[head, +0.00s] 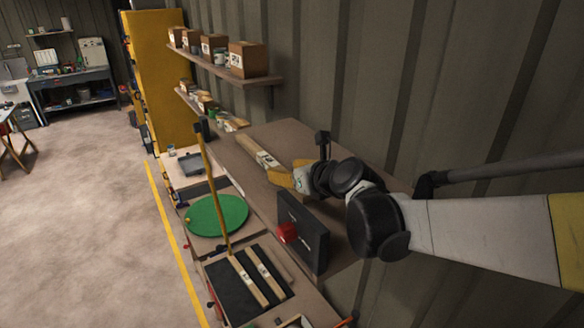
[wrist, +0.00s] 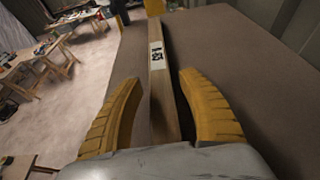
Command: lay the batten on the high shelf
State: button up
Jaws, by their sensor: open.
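The batten (head: 262,158) is a pale wooden strip with a white label. It appears to lie flat on the brown shelf (head: 285,134), pointing away from me. In the wrist view the batten (wrist: 157,75) runs lengthwise between the yellow fingers of my gripper (wrist: 158,85). The fingers are open, with a gap on each side of the batten. In the head view my gripper (head: 283,178) is at the batten's near end, which the fingers and wrist partly hide.
Beyond are two wall shelves with boxes (head: 249,59) and small goods. Below are a black mat (head: 232,287) with more wooden strips, a green disc (head: 216,215) and an upright yellow pole (head: 212,180). A dark panel with a red knob (head: 287,233) stands close under my arm.

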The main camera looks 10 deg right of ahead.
jog(key=v, duration=0.9)
jog(key=shift+s+r, duration=0.2)
jog(key=shift+c, duration=0.2)
dwell(0.6)
